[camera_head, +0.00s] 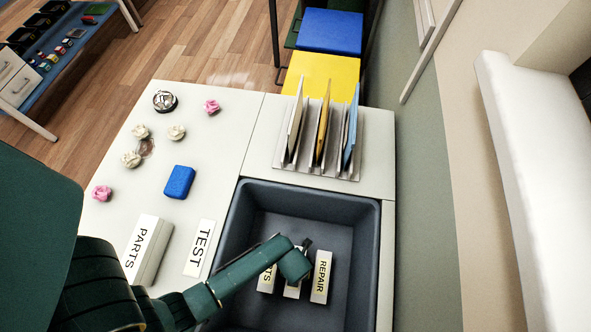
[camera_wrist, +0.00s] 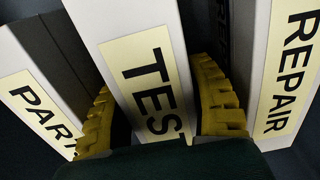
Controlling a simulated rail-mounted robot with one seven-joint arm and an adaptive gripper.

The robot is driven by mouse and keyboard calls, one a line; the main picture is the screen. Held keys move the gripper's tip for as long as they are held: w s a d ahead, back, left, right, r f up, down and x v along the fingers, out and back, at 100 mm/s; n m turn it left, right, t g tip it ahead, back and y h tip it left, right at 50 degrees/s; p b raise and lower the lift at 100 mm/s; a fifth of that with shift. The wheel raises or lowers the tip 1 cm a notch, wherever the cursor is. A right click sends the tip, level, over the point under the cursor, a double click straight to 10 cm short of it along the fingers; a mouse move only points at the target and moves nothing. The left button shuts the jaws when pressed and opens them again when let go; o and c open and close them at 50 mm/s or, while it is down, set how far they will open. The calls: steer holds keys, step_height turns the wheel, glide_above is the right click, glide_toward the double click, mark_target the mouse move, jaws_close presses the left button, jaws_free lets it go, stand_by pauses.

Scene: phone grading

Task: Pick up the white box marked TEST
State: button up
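A white box marked TEST (camera_wrist: 150,75) stands in the dark grey bin between two other boxes. In the wrist view, the yellow ridged fingers of my gripper (camera_wrist: 158,100) are on either side of it, very close to its sides. I cannot tell whether they press on it. In the head view, my gripper (camera_head: 296,272) is over this middle box and hides most of it. A white piece marked TEST (camera_head: 200,248) also lies on the table left of the bin.
The bin (camera_head: 310,192) also holds a PARTS box (camera_head: 267,282) at left and a REPAIR box (camera_head: 321,278) at right, both close by. On the table are another PARTS box (camera_head: 150,250), a blue block (camera_head: 179,182) and a file rack (camera_head: 318,172).

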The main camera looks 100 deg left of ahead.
steer(key=c, duration=0.6)
